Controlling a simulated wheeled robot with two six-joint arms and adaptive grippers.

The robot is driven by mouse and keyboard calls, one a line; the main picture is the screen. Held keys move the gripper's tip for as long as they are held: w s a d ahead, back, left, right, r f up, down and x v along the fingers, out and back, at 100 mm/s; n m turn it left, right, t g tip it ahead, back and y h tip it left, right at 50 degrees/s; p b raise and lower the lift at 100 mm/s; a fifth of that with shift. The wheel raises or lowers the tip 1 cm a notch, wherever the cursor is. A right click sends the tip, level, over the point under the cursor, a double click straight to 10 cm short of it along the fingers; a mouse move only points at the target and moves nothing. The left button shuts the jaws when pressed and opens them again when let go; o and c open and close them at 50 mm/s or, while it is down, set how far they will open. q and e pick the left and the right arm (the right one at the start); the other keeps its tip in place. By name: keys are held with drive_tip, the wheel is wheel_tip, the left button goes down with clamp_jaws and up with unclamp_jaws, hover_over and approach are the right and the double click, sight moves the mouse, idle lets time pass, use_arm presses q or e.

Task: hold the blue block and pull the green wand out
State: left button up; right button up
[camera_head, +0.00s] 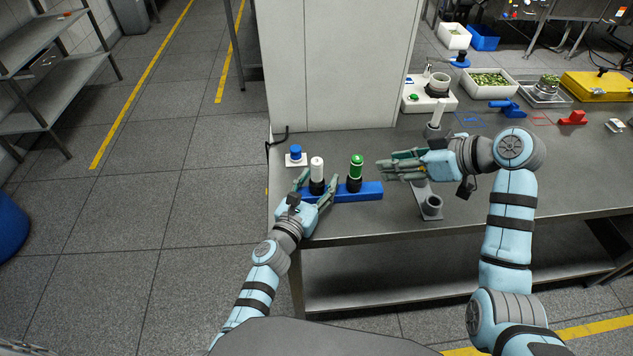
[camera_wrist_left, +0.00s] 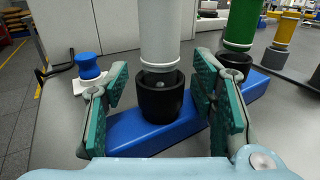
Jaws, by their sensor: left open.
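The blue block (camera_head: 370,191) is a long bar lying on the steel table near its left front corner. It also shows in the left wrist view (camera_wrist_left: 145,136). A green wand (camera_head: 356,166) with a white band stands upright in a black socket at the block's right part. A white wand (camera_head: 317,169) stands in a black socket at its left part. My left gripper (camera_head: 318,180) is open, its fingers on either side of the block's left part and the white wand's socket. My right gripper (camera_head: 384,166) looks open and empty, just right of the green wand, pointing left.
A blue knob on a white base (camera_head: 296,156) sits behind the block's left end. A grey stand with a cup (camera_head: 432,207) is below my right forearm. A white device (camera_head: 428,97), trays and a red clamp (camera_head: 573,118) lie further back right. A tall white panel (camera_head: 335,65) rises behind.

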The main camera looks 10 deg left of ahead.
use_arm(q)
drive_tip(key=shift+c, duration=0.2)
clamp_jaws()
idle(1.1)
